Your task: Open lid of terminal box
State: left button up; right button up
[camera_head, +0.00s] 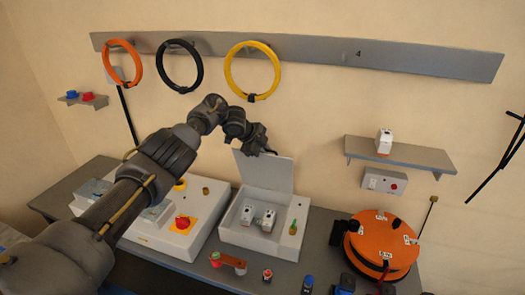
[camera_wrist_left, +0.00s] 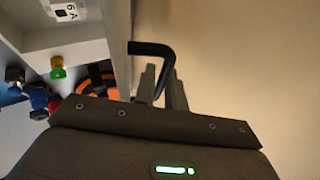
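The terminal box (camera_head: 235,238) is a white open box on the bench, with its lid (camera_head: 265,172) standing upright at the back. The box's inside (camera_wrist_left: 55,35) shows at upper left there. My right gripper is not in view.
A white unit with a red knob (camera_head: 182,222) stands left of the box, under my left arm. An orange reel (camera_head: 383,245) stands to the right. Small parts (camera_head: 228,262) lie along the front. A wall shelf (camera_head: 400,153) is at right; coloured rings (camera_head: 252,70) hang above.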

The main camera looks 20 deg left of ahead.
pick_arm(q)
jog(key=shift+o, duration=0.3)
jog(key=shift+w+d+f, duration=0.15)
jog(key=shift+w, duration=0.05)
jog(key=b+v, duration=0.3)
jog(key=v, duration=0.4)
jog(key=shift+s, duration=0.1)
jog(key=v, duration=0.3)
jog(key=shift+p, duration=0.3)
jog(key=shift+r, duration=0.35)
